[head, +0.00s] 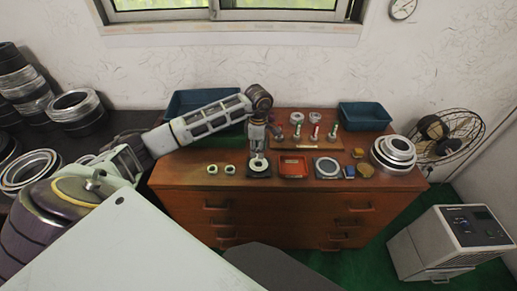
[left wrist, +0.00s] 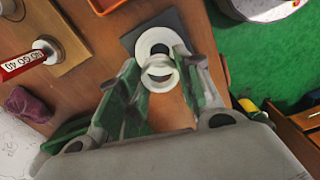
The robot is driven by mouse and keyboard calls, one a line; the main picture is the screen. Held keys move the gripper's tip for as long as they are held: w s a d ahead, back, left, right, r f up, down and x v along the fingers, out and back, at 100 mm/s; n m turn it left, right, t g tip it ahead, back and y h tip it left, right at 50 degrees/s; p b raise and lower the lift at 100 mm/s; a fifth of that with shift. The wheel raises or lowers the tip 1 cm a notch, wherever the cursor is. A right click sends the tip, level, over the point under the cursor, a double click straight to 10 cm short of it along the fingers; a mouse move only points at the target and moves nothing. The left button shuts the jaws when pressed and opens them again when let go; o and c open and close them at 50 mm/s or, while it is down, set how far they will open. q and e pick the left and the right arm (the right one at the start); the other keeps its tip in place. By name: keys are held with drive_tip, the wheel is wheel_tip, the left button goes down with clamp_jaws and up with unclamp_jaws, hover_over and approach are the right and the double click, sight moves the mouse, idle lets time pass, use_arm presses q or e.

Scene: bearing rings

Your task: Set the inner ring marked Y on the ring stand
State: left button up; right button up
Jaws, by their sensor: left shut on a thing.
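My left gripper (head: 258,151) points down over the dresser top, and its fingers are shut on a small pale ring (left wrist: 158,78). In the left wrist view, the green-padded fingers (left wrist: 158,88) close on the ring from both sides. Just beyond the held ring is a dark square plate with a pale round disc, which looks like the ring stand (left wrist: 132,42); it also shows in the head view (head: 259,175). The ring overlaps the disc in the picture; I cannot tell whether they touch. No letter is readable on the ring. My right gripper is not in view.
Two small rings (head: 221,169) lie left of the stand. A red tray (head: 293,176) and a large ring on a dark plate (head: 327,166) are to its right. Gauges with coloured handles (head: 314,132) stand behind. Stacked large rings (head: 393,154) are at the right end.

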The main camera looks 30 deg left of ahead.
use_arm(q)
drive_tip(key=shift+f, duration=0.1)
drive_tip(key=shift+f+b, duration=0.5)
drive_tip(key=shift+f, duration=0.25)
drive_tip(key=shift+f+b, duration=0.35)
drive_tip(key=shift+f, duration=0.8)
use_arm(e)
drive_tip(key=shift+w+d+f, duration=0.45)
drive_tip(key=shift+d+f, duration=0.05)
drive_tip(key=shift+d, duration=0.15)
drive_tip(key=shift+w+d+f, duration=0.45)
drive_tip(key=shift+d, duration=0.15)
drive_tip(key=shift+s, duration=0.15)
